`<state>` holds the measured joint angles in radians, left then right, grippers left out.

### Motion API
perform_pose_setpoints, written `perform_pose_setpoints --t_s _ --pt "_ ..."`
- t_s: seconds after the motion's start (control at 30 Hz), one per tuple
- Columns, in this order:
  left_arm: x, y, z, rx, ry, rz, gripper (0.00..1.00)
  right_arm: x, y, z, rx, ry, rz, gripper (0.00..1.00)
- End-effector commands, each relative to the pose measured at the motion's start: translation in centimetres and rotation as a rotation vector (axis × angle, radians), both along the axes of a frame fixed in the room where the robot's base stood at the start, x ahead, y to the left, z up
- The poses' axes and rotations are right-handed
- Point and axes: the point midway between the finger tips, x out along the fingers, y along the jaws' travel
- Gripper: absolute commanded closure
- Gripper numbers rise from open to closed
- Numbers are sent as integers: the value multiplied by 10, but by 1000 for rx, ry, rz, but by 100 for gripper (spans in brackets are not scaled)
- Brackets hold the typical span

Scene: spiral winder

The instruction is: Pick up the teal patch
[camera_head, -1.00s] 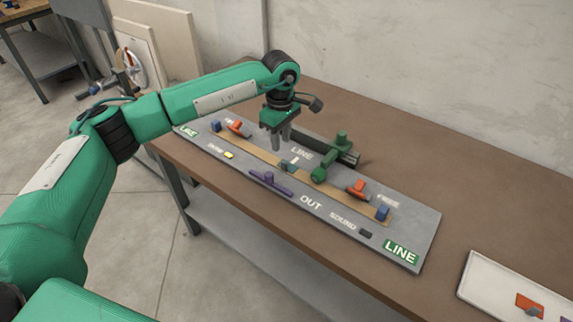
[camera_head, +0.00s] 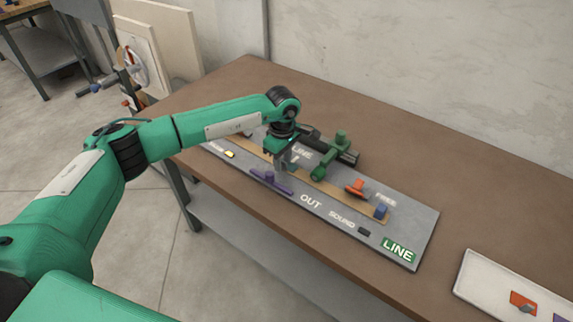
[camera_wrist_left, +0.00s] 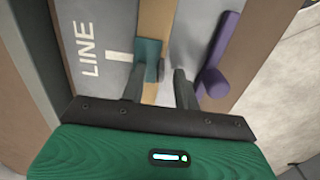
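The teal patch (camera_wrist_left: 147,50) lies on the tan strip of the grey panel, in the upper middle of the left wrist view. It has a flat plate and a small raised knob. In the head view a bit of the teal patch (camera_head: 293,167) shows just right of my left gripper (camera_head: 284,178), which partly hides it. In the left wrist view my left gripper (camera_wrist_left: 160,70) is open. Its left finger is close beside the patch and its right finger stands apart, near the purple piece. I cannot tell whether a finger touches the patch. My right gripper is not in view.
A purple bar-shaped piece (camera_head: 270,182) lies in front of the gripper. A green clamp-like piece (camera_head: 340,143) stands just right of it. An orange piece (camera_head: 356,188) and a blue block (camera_head: 381,211) sit farther right. A white tray (camera_head: 470,274) lies at the right.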

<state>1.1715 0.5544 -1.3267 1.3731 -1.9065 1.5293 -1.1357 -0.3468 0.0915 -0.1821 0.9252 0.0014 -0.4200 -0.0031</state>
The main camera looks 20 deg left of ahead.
Motion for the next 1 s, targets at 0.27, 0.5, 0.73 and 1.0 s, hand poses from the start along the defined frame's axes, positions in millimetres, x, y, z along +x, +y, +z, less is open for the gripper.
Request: perform_pose_setpoints --t_s 0.27,0.5,0.73,1.0 --pt "0 0 0 0 0 0 100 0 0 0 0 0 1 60" --pt "0 0 1 0 0 1 100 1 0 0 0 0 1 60" --pt "1 0 15 0 -1 2 100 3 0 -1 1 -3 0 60" --pt "1 0 75 -1 -6 0 100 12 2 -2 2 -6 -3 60"
